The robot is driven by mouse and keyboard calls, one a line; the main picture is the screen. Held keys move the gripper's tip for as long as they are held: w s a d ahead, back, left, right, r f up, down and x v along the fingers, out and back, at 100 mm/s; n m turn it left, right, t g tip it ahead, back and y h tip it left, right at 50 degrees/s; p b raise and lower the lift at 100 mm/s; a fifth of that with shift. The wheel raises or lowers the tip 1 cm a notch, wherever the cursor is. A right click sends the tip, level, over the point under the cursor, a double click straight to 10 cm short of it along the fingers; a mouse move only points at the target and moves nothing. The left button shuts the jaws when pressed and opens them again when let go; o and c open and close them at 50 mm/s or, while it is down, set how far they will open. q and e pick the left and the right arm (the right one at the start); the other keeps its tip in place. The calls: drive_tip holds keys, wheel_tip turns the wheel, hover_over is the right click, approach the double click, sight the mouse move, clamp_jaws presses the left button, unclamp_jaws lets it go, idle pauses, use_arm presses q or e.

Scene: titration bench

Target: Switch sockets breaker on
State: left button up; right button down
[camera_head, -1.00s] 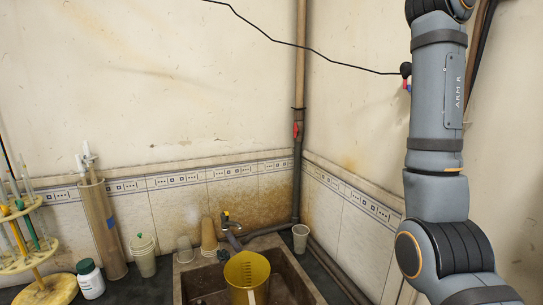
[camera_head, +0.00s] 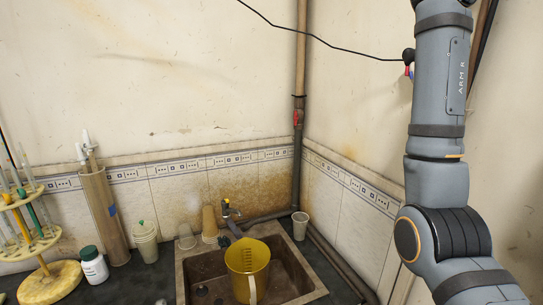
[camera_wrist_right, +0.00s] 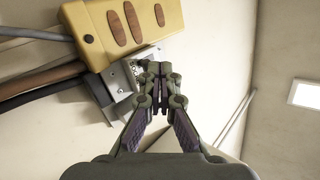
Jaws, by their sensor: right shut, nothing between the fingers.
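In the right wrist view a grey-white breaker unit (camera_wrist_right: 117,83) sits on the wall beside a yellow box. I cannot make out which breaker is the sockets one or how its lever stands. My right gripper (camera_wrist_right: 152,68) is shut and empty, its fingertips close in front of the unit and hiding part of it. I cannot tell whether the tips touch it. In the head view my right arm comes in at the right, but its gripper is out of the picture. My left gripper is in neither view.
The yellow box (camera_wrist_right: 120,30) with brown oval slots stands close to the fingertips. Thick cables (camera_wrist_right: 40,78) run to it from the left. In the head view a sink (camera_head: 292,262) holds a yellow jug (camera_head: 247,265). A pipe (camera_head: 298,150) runs up the corner.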

drive_tip(key=shift+w+d, duration=0.1)
drive_tip(key=shift+d, duration=0.2)
drive_tip(key=shift+w+d+r+p, duration=0.15)
drive_tip(key=shift+d+r+p, duration=0.1)
drive_tip(key=shift+p, duration=0.45)
idle(1.2)
drive_tip(key=a, duration=0.1)
drive_tip(key=s+a, duration=0.1)
drive_tip(key=a, duration=0.1)
drive_tip(key=s+a, duration=0.1)
drive_tip(key=a, duration=0.1)
drive_tip(key=shift+s+a+f+b, duration=0.1)
drive_tip(key=shift+f+b, duration=0.15)
drive_tip(key=shift+b, duration=0.1)
